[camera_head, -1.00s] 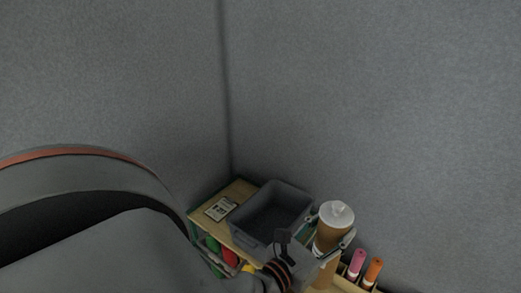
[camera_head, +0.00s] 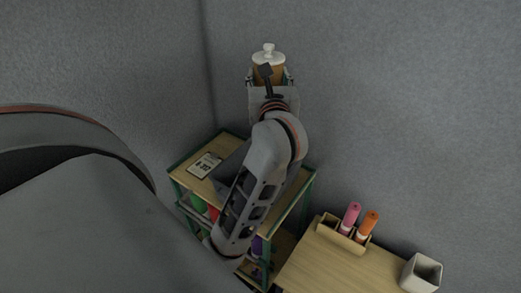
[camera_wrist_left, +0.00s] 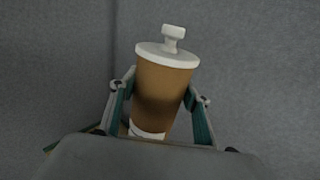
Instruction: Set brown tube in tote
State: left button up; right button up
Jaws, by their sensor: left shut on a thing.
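The brown tube (camera_head: 268,68) has a white lid with a knob and is held upright, high above the shelf. In the left wrist view the tube (camera_wrist_left: 160,88) leans slightly, with a white band near its bottom. My left gripper (camera_head: 270,80) is shut on it, with one finger on each side in the wrist view (camera_wrist_left: 158,100). The tote (camera_head: 226,178) is a dark grey open box on the shelf top. My left arm hides most of it, and its inside cannot be seen. My right gripper is not in view.
The green-framed shelf (camera_head: 179,174) stands in the wall corner with a white card (camera_head: 205,165) on top. A wooden table (camera_head: 325,272) at lower right carries a holder (camera_head: 341,236) with pink (camera_head: 351,216) and orange (camera_head: 368,225) markers, and a pale square cup (camera_head: 421,272).

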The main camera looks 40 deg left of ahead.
pick_arm(q)
jog(key=a, duration=0.1)
jog(key=a+f+n+g+y+b, duration=0.1)
jog(key=shift+a+f+g, duration=0.3)
jog(key=shift+a, duration=0.05)
notch_tip(320, 180, down, 13)
jog(key=b, duration=0.3)
jog(key=shift+s+f, duration=0.1)
jog(key=shift+f, duration=0.5)
notch_tip(320, 180, down, 5)
jog(key=shift+b, duration=0.75)
jog(key=shift+f, duration=0.25)
jog(key=shift+r, duration=0.1)
jog(key=shift+f, duration=0.25)
jog(key=o, duration=1.5)
jog(key=shift+o, duration=0.3)
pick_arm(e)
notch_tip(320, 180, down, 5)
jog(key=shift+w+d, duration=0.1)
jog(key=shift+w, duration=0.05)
